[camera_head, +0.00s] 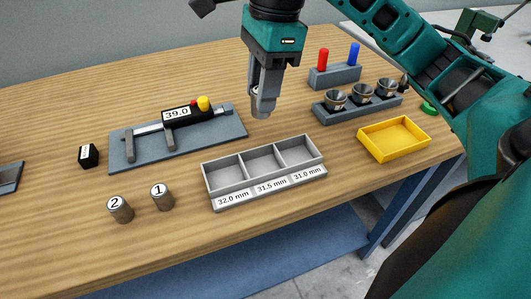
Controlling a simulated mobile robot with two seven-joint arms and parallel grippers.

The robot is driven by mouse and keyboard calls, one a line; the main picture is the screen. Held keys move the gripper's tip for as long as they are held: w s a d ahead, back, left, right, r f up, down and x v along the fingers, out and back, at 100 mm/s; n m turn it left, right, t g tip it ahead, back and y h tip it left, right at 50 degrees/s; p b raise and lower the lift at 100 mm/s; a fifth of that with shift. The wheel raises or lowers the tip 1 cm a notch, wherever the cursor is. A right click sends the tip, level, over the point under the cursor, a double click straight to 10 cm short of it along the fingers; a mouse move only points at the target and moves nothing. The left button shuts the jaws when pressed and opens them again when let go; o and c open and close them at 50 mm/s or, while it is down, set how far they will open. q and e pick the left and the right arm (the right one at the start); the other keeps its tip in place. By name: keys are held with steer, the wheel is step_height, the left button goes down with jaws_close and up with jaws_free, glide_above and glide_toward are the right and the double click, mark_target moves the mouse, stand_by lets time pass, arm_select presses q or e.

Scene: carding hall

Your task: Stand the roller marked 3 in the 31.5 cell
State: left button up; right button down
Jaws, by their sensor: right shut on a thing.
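The grey three-cell tray (213,190) stands mid-table, its cells empty. Labels on its front read 32.0, 31.5 and 31.0 mm from left to right, so the 31.5 mm cell (262,163) is the middle one. My right gripper (262,104) points down above and behind the tray, shut on a small grey roller (256,90). The fingers hide most of that roller, and no number shows on it. Roller 1 (163,201) and roller 2 (121,212) stand upright left of the tray. No mark 3 is visible. My left gripper is out of view.
A measuring gauge (176,114) reading 39.0 lies on a grey-blue plate (225,128). A black block (88,156) is left of it. A yellow bin (373,151), a rack of metal cups (327,118) and a holder with red and blue pegs (343,76) are at right.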

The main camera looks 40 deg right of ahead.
step_height(320, 180, down, 11)
steer(key=shift+r+b, duration=0.15)
steer(key=shift+b, duration=0.6)
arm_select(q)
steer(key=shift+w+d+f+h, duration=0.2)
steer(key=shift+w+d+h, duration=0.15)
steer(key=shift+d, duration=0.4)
arm_select(e)
steer(key=shift+f, duration=1.75)
arm_select(q)
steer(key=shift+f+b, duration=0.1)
steer(key=shift+b, duration=0.25)
arm_select(e)
steer(key=shift+f, duration=0.1)
steer(key=shift+f, duration=0.15)
steer(key=c, duration=1.1)
jaws_free()
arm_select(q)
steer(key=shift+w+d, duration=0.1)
arm_select(e)
steer(key=shift+o, duration=0.2)
